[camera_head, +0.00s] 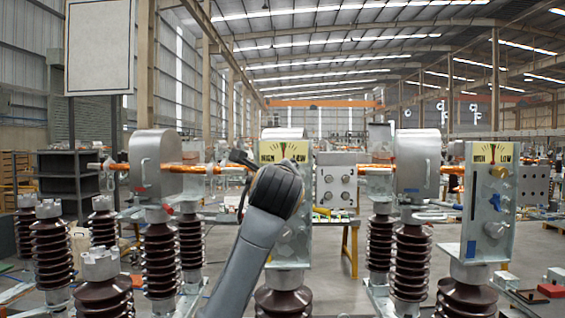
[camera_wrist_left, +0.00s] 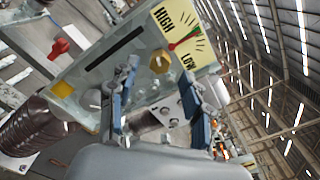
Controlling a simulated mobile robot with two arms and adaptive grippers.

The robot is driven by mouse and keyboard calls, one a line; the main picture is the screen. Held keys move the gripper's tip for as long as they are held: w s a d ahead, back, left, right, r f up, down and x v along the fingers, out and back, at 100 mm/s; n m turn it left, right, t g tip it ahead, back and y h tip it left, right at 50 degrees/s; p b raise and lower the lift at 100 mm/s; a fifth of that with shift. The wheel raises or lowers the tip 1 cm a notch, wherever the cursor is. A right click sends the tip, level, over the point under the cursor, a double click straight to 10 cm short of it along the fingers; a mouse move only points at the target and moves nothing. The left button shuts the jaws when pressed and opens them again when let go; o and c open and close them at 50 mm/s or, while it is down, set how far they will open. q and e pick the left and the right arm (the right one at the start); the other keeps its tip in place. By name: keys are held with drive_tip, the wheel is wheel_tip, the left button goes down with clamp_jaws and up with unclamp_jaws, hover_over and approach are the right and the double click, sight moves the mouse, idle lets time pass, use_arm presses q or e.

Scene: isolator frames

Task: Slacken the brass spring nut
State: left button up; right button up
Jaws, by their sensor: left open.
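A brass-coloured hex nut (camera_wrist_left: 160,62) sits on the grey plate just below the HIGH/LOW gauge (camera_wrist_left: 186,36) in the left wrist view. The gauge's red needle points between the two words. My left gripper (camera_wrist_left: 160,100) is open, its two blue-padded fingers apart on the near side of the nut and not visibly touching it. My right gripper is in neither view.
A yellow hex piece (camera_wrist_left: 62,90) and a red handle (camera_wrist_left: 59,48) are on or near the plate. Brown ribbed insulators (camera_head: 161,262) stand left of my arm. Another gauge plate (camera_head: 490,215) with a brass knob stands at the right, with a metal drum (camera_head: 416,165) beside it.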

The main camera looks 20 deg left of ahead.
use_arm(q)
drive_tip(key=p+x, duration=0.3)
drive_tip(key=x, duration=0.3)
drive_tip(key=shift+w, duration=0.25)
drive_tip(key=shift+d, duration=0.1)
clamp_jaws()
